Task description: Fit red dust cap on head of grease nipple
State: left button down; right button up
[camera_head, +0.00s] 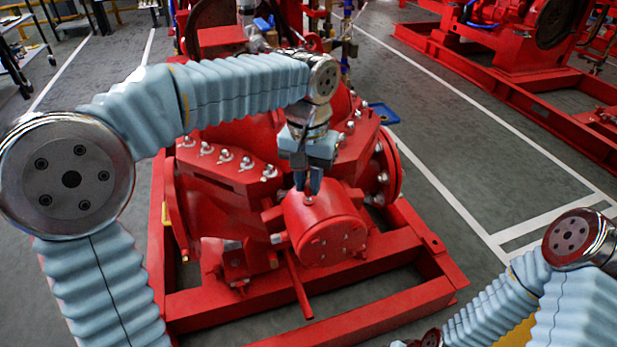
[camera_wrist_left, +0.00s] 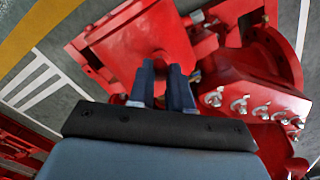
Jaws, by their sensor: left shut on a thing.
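My left gripper (camera_head: 308,192) points down just over the top of the red cylindrical housing (camera_head: 327,232) of the pumpset. In the left wrist view its two dark fingers (camera_wrist_left: 164,68) are close together, shut on a small red piece between the tips, which looks like the red dust cap (camera_wrist_left: 160,56). A small pale metal spot at the fingertips in the head view looks like the grease nipple (camera_head: 308,201), standing on the housing top. The fingers hide most of it, and I cannot tell whether cap and nipple touch. My right gripper is out of view.
The red base frame (camera_head: 410,302) surrounds the pump.

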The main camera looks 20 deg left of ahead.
aim_at(308, 186)
pick_arm(q)
jog(key=shift+f+b, duration=0.5)
jog(key=shift+f, duration=0.4)
jog(key=c, duration=1)
grip_release()
jog(key=shift+o, duration=0.2)
notch_tip(308, 186, up, 14)
jog(key=p, duration=0.2)
jog(key=shift+p, duration=0.35)
jog(key=shift+f, duration=0.15)
